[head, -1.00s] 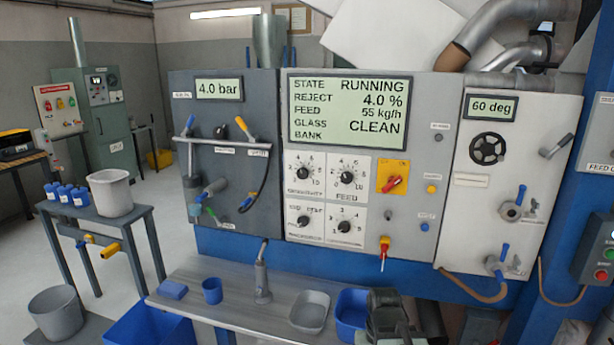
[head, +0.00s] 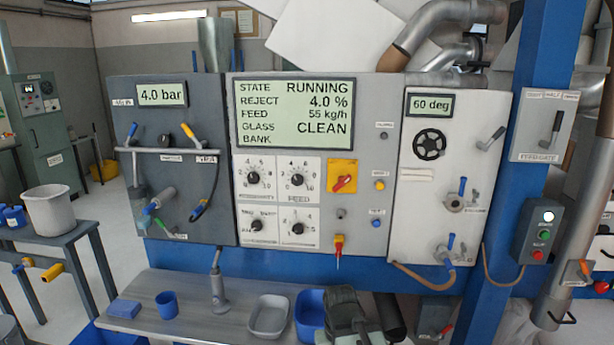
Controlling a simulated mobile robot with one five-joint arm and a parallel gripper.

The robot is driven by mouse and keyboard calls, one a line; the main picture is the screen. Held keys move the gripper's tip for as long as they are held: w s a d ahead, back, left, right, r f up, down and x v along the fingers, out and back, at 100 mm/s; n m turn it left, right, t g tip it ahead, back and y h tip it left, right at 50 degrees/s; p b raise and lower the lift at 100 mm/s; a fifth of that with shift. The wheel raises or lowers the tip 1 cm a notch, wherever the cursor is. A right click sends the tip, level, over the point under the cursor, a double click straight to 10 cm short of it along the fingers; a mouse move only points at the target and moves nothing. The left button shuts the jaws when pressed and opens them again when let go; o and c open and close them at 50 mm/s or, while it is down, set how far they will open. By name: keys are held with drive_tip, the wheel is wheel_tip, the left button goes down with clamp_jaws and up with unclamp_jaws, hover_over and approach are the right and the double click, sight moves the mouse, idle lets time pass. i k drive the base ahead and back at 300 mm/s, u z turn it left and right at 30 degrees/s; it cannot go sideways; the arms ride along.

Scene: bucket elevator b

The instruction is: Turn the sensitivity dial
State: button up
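The sensitivity dial (head: 253,177) is a black round knob with a pointer on a white scale plate. It is the upper left of the dials below the large display (head: 297,114); its label is too blurred to read now. My gripper (head: 343,303) appears as a dark shape low in the picture, in front of the bench and well below and right of the dial. It is apart from the dial. Its fingers are not clear, so I cannot tell whether it is open or shut.
A feed dial (head: 297,179) sits right of it, with two more dials below. A yellow plate with a red switch (head: 342,177) is farther right. The bench (head: 190,318) below carries a blue cup (head: 167,304), a grey tray (head: 268,316) and a blue bin (head: 309,309).

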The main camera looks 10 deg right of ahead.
sight(252, 178)
drive_tip(key=z, duration=0.45)
drive_tip(key=k, duration=1.35)
drive_tip(key=z, duration=0.15)
drive_tip(key=i, duration=1)
drive_tip(key=u, duration=1.25)
drive_tip(key=i, duration=0.95)
drive_tip(key=u, duration=0.7)
drive_tip(key=k, duration=0.7)
drive_tip(key=u, duration=0.2)
drive_tip(key=i, duration=0.7)
drive_tip(key=z, duration=0.1)
